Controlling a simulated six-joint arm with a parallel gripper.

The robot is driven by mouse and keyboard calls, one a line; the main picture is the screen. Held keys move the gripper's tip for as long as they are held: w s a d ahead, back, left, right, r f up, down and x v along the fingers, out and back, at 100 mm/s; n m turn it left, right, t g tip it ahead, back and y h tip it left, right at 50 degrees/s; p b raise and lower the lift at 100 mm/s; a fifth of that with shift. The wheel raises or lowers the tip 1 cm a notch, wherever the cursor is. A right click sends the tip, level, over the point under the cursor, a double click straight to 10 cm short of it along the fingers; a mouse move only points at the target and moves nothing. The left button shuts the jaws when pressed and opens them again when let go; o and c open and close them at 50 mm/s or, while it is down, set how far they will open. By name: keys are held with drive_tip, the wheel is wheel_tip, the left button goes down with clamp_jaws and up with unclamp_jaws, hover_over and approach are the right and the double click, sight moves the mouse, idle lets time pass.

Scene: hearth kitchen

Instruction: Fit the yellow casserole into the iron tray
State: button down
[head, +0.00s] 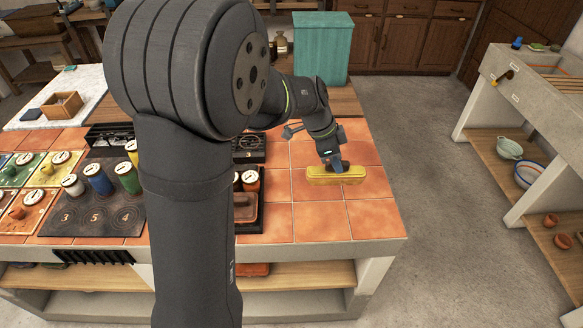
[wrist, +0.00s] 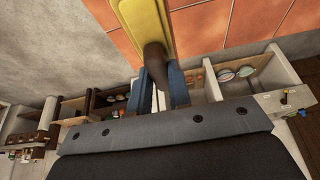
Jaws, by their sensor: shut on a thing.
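The yellow casserole (head: 338,177) is a long, low oblong piece at the right part of the tiled counter. My gripper (head: 332,163) is above it, shut on its dark knob (wrist: 155,58). In the wrist view the blue fingers (wrist: 160,85) sit on both sides of the knob, and the yellow top (wrist: 148,22) extends beyond. I cannot tell whether its underside touches the tiles. A dark tray (head: 259,227), probably the iron tray, lies left of it, partly hidden behind my arm. It holds a brown dish (head: 246,206) and lidded canisters (head: 250,180).
A dark numbered board (head: 95,215) with coloured canisters is at the left. A black rack (head: 249,148) stands behind the tray. A teal bin (head: 322,50) stands at the back. Bare tiles (head: 320,221) lie in front of the casserole, up to the counter's right edge.

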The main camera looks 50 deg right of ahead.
drive_tip(key=shift+s+r, duration=0.15)
drive_tip(key=shift+s, duration=0.05)
drive_tip(key=w+a, duration=0.8)
drive_tip(key=a, duration=0.5)
drive_tip(key=w+a, duration=0.8)
drive_tip(key=a, duration=0.5)
drive_tip(key=shift+w+a+f, duration=1.2)
drive_tip(key=shift+w+f, duration=0.4)
drive_tip(key=shift+f, duration=0.1)
drive_tip(key=shift+w+a+f, duration=1.25)
drive_tip(key=shift+w+f, duration=0.4)
drive_tip(key=shift+w+a+f, duration=1.2)
drive_tip(key=shift+w+f, duration=0.4)
drive_tip(key=shift+f, duration=0.1)
drive_tip(key=shift+f, duration=0.1)
drive_tip(key=c, duration=1.7)
unclamp_jaws()
drive_tip(key=o, duration=0.4)
